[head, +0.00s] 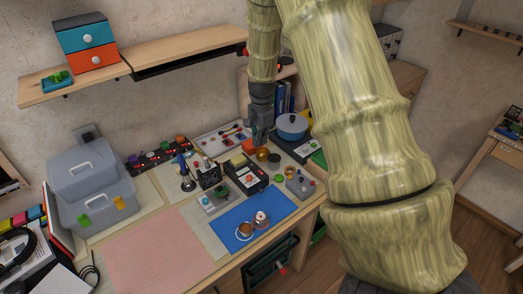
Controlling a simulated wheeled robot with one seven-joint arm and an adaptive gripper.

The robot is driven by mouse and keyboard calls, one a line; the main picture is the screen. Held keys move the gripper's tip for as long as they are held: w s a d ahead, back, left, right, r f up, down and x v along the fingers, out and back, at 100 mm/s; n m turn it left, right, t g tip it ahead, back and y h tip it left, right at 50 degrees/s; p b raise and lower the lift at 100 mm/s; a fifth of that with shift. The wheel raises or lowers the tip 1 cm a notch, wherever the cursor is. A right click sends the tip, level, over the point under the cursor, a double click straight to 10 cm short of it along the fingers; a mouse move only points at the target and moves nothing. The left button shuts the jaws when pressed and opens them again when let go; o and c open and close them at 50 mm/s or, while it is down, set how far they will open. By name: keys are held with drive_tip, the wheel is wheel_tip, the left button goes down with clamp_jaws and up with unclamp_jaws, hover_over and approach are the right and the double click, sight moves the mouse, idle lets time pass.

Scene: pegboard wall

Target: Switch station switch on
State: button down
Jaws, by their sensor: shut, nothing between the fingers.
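My gripper (257,136) hangs from my arm over the back of the workbench, fingers pointing down and shut, with nothing seen in it. It is above and behind a black device (246,174) with a light panel and a small red part on its front, which may be the station. A blue soldering-iron-like tool (187,178) stands in a holder to its left. Whether the fingers touch anything is unclear.
A blue pot (292,126) stands on a dark unit right of my gripper. A blue mat (252,219) with round items and a bare pink mat (158,253) lie in front. A grey toolbox (92,190) stands left. A shelf (190,47) runs above. My arm hides the right.

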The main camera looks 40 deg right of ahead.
drive_tip(key=shift+w+r, duration=0.15)
drive_tip(key=shift+r, duration=0.5)
drive_tip(key=shift+f+b, duration=0.15)
drive_tip(key=shift+b, duration=0.2)
drive_tip(key=t+b, duration=0.1)
drive_tip(key=b, duration=1.6)
hover_over(261, 173)
drive_tip(key=s+d, duration=0.2)
drive_tip(key=shift+w+a+r, duration=0.1)
drive_tip(key=shift+r, duration=0.2)
drive_tip(key=shift+r, duration=0.1)
drive_tip(key=f, duration=0.4)
drive_tip(key=w+f, duration=0.1)
drive_tip(key=f, duration=0.4)
drive_tip(key=w+f, duration=0.1)
drive_tip(key=f, duration=0.4)
drive_tip(key=shift+w, duration=0.2)
